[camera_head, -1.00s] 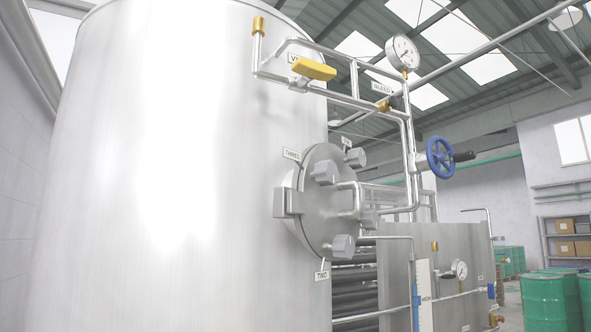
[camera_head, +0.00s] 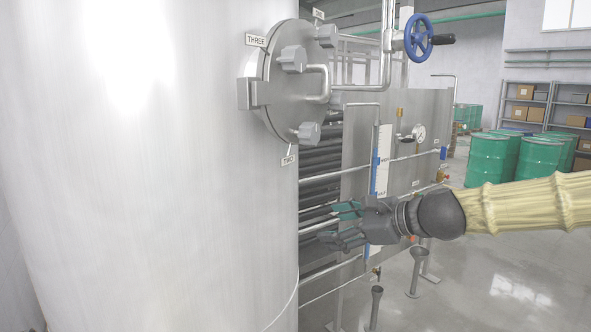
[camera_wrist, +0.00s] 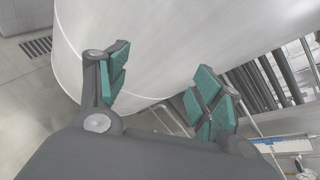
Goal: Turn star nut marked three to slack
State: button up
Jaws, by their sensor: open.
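The star nut marked three (camera_head: 292,59) is a grey knob on the upper left of the round hatch (camera_head: 283,95) on the steel tank, near the label THREE (camera_head: 257,40). Two more star nuts sit on the hatch rim, one (camera_head: 327,36) by the partly readable upper label and one (camera_head: 309,132) by the label TWO (camera_head: 289,160). My gripper (camera_head: 340,222) is open and empty, below and to the right of the hatch, apart from it. In the wrist view its green-padded fingers (camera_wrist: 160,88) are spread before the tank wall. No star nut shows there.
The large tank (camera_head: 130,150) fills the left. Pipes and a blue handwheel (camera_head: 418,37) stand right of the hatch. Dark tubes (camera_head: 325,165) and a steel panel (camera_head: 355,130) lie behind my gripper. Green drums (camera_head: 500,157) and shelves stand at the right. Floor is open at lower right.

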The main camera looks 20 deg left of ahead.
notch_tip(320, 180, up, 17)
jog(key=s+y+p, duration=0.1)
jog(key=s+y, duration=0.1)
jog(key=m+y+p, duration=0.1)
jog(key=y+p, duration=0.1)
jog(key=y, duration=0.1)
send_near(301, 59)
jog(key=shift+p+x, duration=1.7)
jog(key=shift+x, duration=3.85)
jog(key=c, duration=1)
